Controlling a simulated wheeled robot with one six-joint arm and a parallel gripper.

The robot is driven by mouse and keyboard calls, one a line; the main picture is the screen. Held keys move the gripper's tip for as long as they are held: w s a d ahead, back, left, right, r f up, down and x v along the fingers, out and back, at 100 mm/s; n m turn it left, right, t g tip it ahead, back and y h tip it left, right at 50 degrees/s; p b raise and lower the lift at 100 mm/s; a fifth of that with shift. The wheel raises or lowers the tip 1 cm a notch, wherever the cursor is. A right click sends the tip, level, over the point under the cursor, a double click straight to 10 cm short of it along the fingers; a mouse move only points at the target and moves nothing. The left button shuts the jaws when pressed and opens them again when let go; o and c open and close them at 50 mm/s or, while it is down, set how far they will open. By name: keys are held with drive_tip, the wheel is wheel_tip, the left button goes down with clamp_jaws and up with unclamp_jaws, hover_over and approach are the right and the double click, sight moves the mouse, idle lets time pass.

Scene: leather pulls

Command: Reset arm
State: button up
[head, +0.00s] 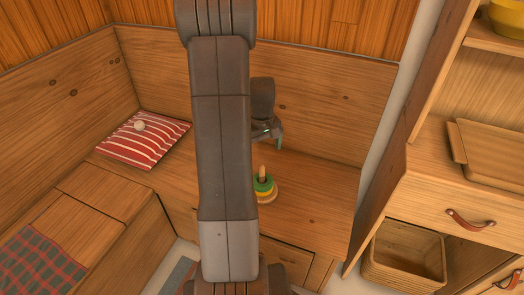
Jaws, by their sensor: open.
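My arm rises through the middle of the head view and hides part of the bench behind it. My gripper (276,137) hangs just right of the arm, above the wooden bench top (315,205), and it is open. Nothing shows between its fingers. Below it, apart from it, a ring stacker (264,187) with a green ring, a yellow ring and a wooden peg stands on the bench. The arm hides its left edge.
A red striped cushion (158,145) with a small pale ball (140,125) on it lies at left. A plaid cloth (40,268) covers the lower left bench. At right are a drawer with a leather pull (470,219), a basket (405,257), a wooden tray (490,150) and a yellow bowl (508,17).

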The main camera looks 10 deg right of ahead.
sight(262, 174)
drive_tip(key=shift+f, duration=0.1)
wheel_tip(262, 174, down, 13)
drive_tip(key=b, duration=0.2)
drive_tip(key=shift+b, duration=0.3)
drive_tip(key=shift+r, duration=0.3)
idle(0.4)
